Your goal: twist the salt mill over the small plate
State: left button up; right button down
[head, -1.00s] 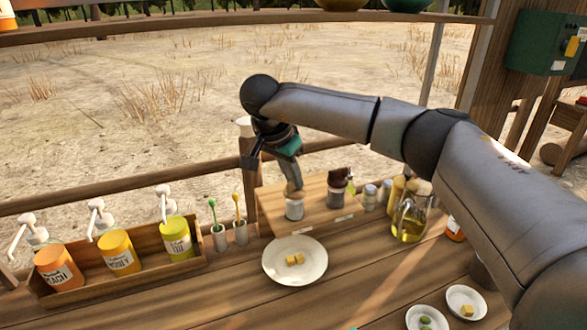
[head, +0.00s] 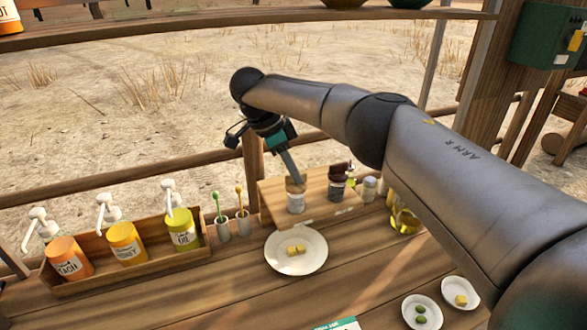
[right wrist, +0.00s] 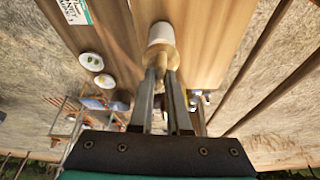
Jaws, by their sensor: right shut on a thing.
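The salt mill (head: 296,201) appears to be the white-bodied piece with a wooden top, upright on the wooden riser; its label is too small to read. My right gripper (head: 292,178) comes down on it from above. In the right wrist view, its fingers (right wrist: 161,78) are shut on the wooden top, with the white body (right wrist: 161,34) beyond. A round white plate (head: 296,263) with yellow cubes lies in front of the riser. Two smaller white plates lie at lower right, one with green pieces (head: 422,325), one with a yellow cube (head: 450,287). My left gripper is out of view.
A dark-topped jar (head: 337,187) and small shakers (head: 370,189) stand close right of the mill. An oil jug (head: 404,222) is partly hidden by my right arm. A rack of pump bottles (head: 127,246) stands left. The counter in front of the plate is mostly clear.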

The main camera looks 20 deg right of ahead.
dwell(0.5)
jog(key=c, duration=0.9)
grip_release()
